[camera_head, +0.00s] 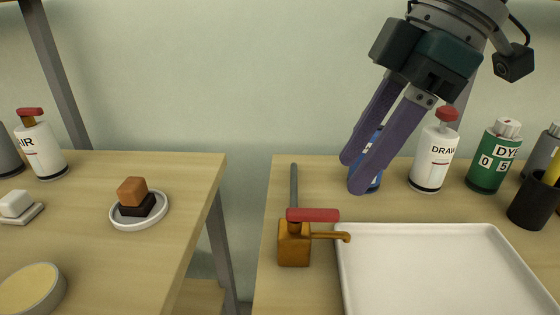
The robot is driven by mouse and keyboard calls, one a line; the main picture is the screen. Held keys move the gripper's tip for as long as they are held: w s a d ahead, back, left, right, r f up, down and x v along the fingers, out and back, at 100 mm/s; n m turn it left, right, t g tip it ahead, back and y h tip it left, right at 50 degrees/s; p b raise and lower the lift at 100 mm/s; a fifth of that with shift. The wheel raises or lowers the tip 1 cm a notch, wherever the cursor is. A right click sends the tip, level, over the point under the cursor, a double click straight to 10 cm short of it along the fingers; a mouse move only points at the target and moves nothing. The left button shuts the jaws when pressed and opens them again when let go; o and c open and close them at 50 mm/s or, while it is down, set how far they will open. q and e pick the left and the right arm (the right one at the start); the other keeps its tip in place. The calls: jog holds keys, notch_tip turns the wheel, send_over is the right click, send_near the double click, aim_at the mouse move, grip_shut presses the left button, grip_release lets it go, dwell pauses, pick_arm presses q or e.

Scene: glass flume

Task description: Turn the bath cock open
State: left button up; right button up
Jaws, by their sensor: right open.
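The bath cock (294,243) is a small orange-brown block with a spout that points right over the rim of a white tray (372,230). Its red handle (313,215) lies level on top, pointing right along the spout. A grey pipe runs from behind it toward the wall. My right gripper (354,172) comes down from the upper right with two purple fingers. It is open and empty, above and to the right of the cock, clear of the handle. It partly hides a blue container (374,183). My left gripper is not in view.
Behind the tray stand a white bottle labelled DRAW (435,156), a green DYE container (494,160) and a black cup (535,203). A gap separates this table from the left one, which holds a white AIR bottle (41,150) and a dish with blocks (142,221).

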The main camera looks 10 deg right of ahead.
aim_at(324, 211)
jog(key=x, duration=0.6)
jog(key=shift+b, duration=0.4)
jog(key=shift+w, duration=0.1)
grip_shut()
